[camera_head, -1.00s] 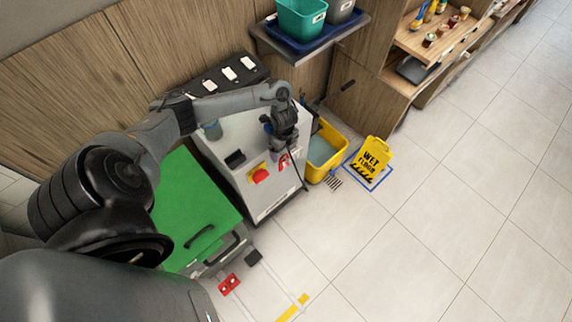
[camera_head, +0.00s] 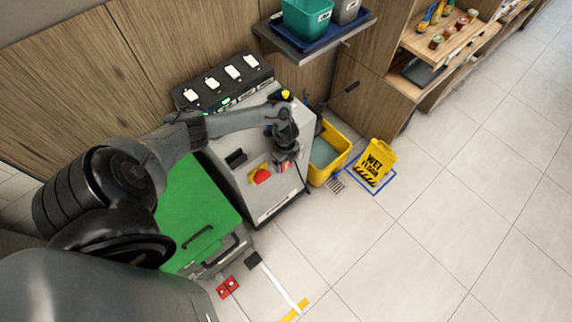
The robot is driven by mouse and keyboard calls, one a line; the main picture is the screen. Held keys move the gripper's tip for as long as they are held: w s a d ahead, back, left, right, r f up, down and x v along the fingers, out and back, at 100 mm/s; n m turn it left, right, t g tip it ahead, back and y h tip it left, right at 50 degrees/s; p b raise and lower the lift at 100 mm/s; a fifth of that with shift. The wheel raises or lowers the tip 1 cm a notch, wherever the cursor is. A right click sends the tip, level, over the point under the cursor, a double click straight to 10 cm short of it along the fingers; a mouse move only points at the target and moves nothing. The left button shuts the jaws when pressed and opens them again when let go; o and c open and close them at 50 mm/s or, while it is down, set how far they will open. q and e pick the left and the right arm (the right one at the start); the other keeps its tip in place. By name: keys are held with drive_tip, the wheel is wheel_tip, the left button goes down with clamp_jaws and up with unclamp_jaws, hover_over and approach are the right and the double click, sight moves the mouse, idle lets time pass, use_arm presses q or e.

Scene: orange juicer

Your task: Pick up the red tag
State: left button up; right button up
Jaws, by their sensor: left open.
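My left gripper (camera_head: 286,161) points down over the front right part of the grey cabinet top. It is open. A small patch of red (camera_head: 285,167), perhaps the red tag, shows at its fingertips, mostly hidden by the gripper; I cannot tell whether they touch. A red rotary knob on a yellow plate (camera_head: 262,176) is just left of the gripper on the same cabinet (camera_head: 233,183). Another small red item (camera_head: 228,287) lies on the floor near the green-topped unit. My right gripper is not in view.
A yellow mop bucket (camera_head: 328,155) and a yellow wet-floor sign (camera_head: 375,162) stand right of the cabinet. A black unit with white switches (camera_head: 222,82) is behind. A shelf with a teal bin (camera_head: 306,17) juts out above. The floor at right is clear.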

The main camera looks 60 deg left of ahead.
use_arm(q)
drive_tip(key=shift+f, duration=0.25)
drive_tip(key=shift+c, duration=0.3)
drive_tip(key=c, duration=1.1)
drive_tip(key=shift+o, duration=0.2)
drive_tip(key=shift+r, duration=0.1)
